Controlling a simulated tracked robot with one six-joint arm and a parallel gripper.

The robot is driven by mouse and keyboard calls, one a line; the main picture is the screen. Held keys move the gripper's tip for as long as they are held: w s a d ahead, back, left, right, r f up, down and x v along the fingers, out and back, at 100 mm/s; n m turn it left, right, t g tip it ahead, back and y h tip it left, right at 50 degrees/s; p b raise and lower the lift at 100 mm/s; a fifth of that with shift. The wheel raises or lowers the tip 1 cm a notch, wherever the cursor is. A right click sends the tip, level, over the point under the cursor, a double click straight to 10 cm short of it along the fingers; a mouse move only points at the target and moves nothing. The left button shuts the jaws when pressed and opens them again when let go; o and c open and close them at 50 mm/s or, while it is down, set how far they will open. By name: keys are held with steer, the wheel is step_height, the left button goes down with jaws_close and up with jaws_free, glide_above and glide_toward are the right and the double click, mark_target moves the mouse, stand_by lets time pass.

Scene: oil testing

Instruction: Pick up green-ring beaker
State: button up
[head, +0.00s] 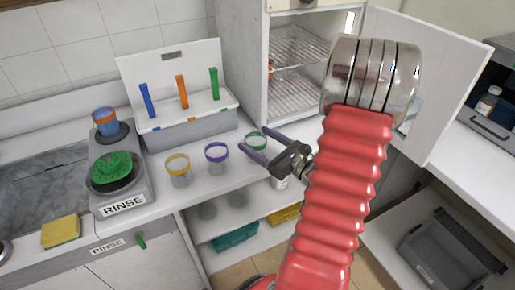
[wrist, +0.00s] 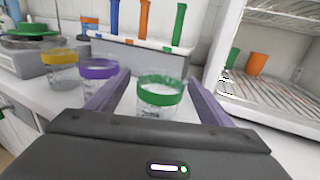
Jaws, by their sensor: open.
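The green-ring beaker (head: 256,141) is a clear beaker with a green band at its top, standing on the white counter. It also shows in the wrist view (wrist: 160,97), upright and centred between the two purple fingers. My gripper (head: 253,145) is open, with one finger on each side of the beaker in the wrist view. I cannot tell whether either finger touches it. In the head view the fingers partly cover the beaker. Its lower part is hidden behind my gripper body in the wrist view (wrist: 155,100).
A purple-ring beaker (head: 216,153) stands close to the left, almost against my left finger in the wrist view. A yellow-ring beaker (head: 178,167) is further left. A white box (head: 195,124) with coloured sticks stands behind. An open cabinet (head: 285,105) with wire shelves is at the right.

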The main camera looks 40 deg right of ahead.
mark_target(249, 134)
steer(key=shift+w+a, duration=0.15)
steer(key=shift+w, duration=2.3)
steer(key=shift+c, duration=0.4)
steer(key=c, duration=1.1)
step_height(249, 134, up, 10)
